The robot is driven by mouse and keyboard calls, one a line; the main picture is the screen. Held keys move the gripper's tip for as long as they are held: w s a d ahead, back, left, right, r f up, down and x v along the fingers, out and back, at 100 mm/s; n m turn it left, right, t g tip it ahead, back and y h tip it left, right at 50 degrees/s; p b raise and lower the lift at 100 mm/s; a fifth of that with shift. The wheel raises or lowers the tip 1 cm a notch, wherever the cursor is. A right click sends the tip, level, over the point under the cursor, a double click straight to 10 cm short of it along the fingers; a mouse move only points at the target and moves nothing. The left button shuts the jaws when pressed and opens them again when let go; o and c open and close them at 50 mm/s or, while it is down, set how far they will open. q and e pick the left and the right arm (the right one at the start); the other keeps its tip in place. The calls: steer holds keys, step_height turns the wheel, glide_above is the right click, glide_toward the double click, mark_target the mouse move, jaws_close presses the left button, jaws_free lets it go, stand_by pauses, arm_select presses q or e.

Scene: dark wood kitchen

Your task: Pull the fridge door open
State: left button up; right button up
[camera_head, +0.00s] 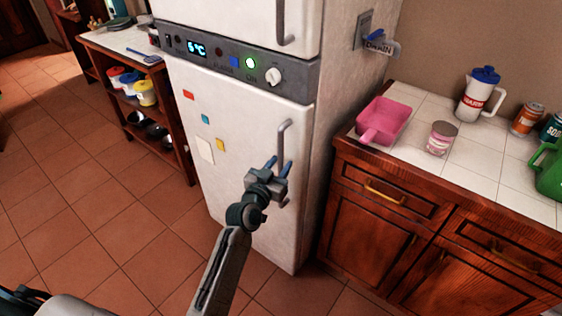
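The white fridge has a tall lower door (240,130) that looks shut against the body. Its grey vertical handle (283,140) is near the door's right edge. The gripper's body hides part of the handle's lower half. My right gripper is not in view.
A control panel (235,66) with a knob sits above the door, below an upper door (240,18). A wooden counter (400,215) stands close on the right, holding a pink tray (388,118) and a jug (478,98). A shelf unit (178,142) stands left. Tiled floor is clear in front.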

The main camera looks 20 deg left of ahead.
arm_select(q)
steer(key=shift+w+d, duration=0.1)
steer(key=shift+w, duration=0.45)
jaws_close()
